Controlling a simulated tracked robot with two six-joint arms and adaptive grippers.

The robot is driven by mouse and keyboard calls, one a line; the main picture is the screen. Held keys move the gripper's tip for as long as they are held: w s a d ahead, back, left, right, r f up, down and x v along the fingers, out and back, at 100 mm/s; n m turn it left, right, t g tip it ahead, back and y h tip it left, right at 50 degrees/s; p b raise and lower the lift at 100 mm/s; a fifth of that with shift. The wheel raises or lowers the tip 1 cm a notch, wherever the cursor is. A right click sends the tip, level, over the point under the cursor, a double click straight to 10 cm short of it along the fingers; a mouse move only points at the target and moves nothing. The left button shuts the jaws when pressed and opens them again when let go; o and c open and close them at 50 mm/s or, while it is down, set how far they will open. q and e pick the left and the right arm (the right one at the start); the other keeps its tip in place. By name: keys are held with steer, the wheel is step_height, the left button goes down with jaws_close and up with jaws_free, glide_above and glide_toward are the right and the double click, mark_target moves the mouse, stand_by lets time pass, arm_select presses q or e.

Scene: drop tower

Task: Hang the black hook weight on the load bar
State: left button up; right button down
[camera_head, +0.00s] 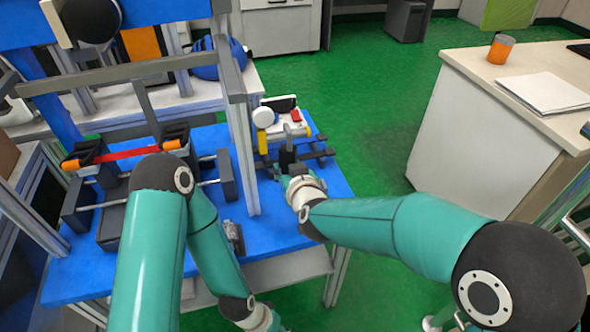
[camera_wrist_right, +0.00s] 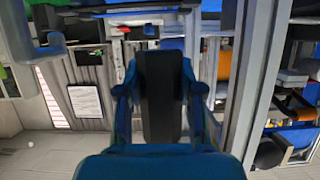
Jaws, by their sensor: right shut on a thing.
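My right gripper (camera_head: 286,174) is at the right side of the blue table, outside the grey upright. In the right wrist view, my right gripper (camera_wrist_right: 160,95) is shut on the black hook weight (camera_wrist_right: 160,110), a dark block between its blue fingers. In the head view, the weight (camera_head: 287,154) stands up dark beyond the gripper; its hook is not clear. Dark bars (camera_head: 318,154) lie just right of the gripper; I cannot tell which is the load bar.
The grey tower frame (camera_head: 240,150) rises left of my right gripper. Inside it is a carriage with a red strap (camera_head: 128,153). White, yellow and red parts (camera_head: 265,118) lie behind the gripper. A white counter (camera_head: 470,130) stands right. Green floor lies between.

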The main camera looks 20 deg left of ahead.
steer(key=shift+w+r, duration=0.1)
steer(key=shift+r, duration=0.15)
